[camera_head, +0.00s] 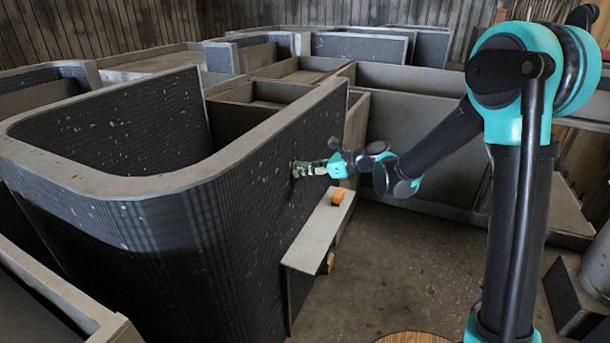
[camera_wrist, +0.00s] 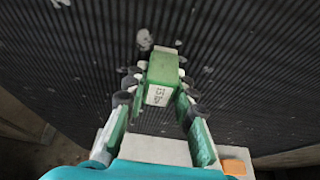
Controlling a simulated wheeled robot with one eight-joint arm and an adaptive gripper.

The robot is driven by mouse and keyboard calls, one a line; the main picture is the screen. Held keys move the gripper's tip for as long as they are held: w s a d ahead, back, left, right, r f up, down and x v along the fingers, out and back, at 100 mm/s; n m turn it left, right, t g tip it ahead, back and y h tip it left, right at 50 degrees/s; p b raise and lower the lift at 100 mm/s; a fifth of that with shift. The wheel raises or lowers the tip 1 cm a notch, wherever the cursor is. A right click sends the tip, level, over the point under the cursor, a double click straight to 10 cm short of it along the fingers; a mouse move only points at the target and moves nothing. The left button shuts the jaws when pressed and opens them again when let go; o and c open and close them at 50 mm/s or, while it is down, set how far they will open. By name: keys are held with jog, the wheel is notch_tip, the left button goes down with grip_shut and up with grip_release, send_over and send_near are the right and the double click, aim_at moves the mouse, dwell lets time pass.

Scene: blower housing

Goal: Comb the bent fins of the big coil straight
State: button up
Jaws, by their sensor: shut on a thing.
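The big coil (camera_head: 240,190) is a tall dark wall of fine vertical fins with a grey top rim and a rounded corner. Pale specks and dents dot its fins. In the wrist view the finned face (camera_wrist: 240,70) fills most of the picture, with pale patches near the top. My gripper (camera_head: 305,168) is at the coil's flat right face. In the wrist view my gripper (camera_wrist: 158,85) is shut on a green block-like tool (camera_wrist: 161,68) with a light label. The tool's far end is at or very near the fins; contact cannot be told.
Grey partition walls (camera_head: 420,105) stand behind my arm. Concrete floor (camera_head: 400,270) is open right of the ledge.

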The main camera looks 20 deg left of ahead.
jog(key=shift+a, duration=0.1)
jog(key=shift+d+f, duration=0.2)
jog(key=shift+f, duration=3.4)
jog(key=shift+a+f, duration=0.15)
jog(key=shift+f, duration=1.6)
jog(key=shift+s, duration=0.6)
jog(key=shift+a+r, duration=0.1)
jog(key=shift+r, duration=5.25)
jog(key=shift+f, duration=5.4)
